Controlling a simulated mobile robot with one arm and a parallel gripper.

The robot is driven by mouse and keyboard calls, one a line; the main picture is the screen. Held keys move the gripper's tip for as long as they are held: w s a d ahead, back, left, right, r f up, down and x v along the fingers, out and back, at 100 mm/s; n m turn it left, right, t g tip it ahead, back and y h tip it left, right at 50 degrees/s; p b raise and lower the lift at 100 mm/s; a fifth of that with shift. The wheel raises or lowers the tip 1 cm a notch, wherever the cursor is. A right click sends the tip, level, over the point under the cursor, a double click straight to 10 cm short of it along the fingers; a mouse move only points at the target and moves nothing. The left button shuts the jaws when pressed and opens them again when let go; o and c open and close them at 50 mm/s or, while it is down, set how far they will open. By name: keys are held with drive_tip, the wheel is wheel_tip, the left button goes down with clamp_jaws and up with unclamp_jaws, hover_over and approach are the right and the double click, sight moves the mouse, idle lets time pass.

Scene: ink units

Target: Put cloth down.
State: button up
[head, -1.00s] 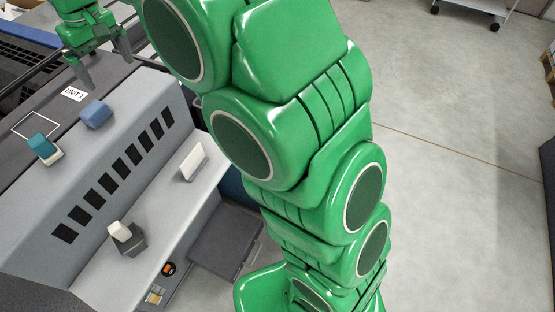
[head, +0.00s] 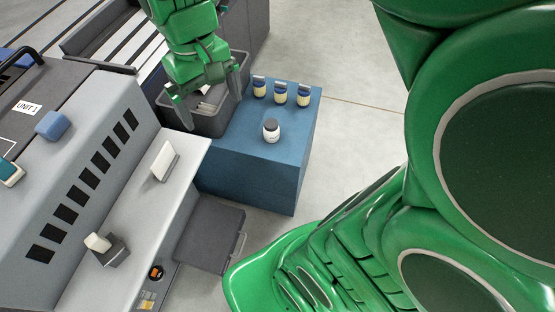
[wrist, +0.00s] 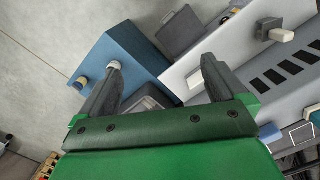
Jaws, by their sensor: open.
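My gripper (head: 212,108) is open, its two fingers spread, above the grey bin (head: 216,131). It also shows in the wrist view (wrist: 160,66) with nothing held between the fingertips. No thing is clearly recognisable as a cloth. A small blue soft-looking block (head: 52,125), perhaps the folded cloth, lies on top of the grey machine (head: 90,150), near the UNIT 1 label and well left of my gripper. Some pale items (head: 205,92) lie inside the bin, partly hidden by my gripper; I cannot tell what they are.
A blue cabinet (head: 245,175) beside the bin carries a white jar (head: 271,131) and several blue-and-cream bottles (head: 281,95). A teal-and-white block (head: 10,172) is at the left edge.

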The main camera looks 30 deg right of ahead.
drive_tip(key=s+d+f+m, duration=0.1)
drive_tip(key=s+d+f, duration=0.1)
drive_tip(key=s, duration=0.5)
drive_tip(key=s+d+f+m, duration=0.1)
drive_tip(key=s+d+f, duration=0.2)
drive_tip(key=s, duration=0.4)
drive_tip(key=shift+s+d+m+g, duration=0.25)
drive_tip(key=shift+d+m+g, duration=0.05)
drive_tip(key=shift+d+g, duration=0.1)
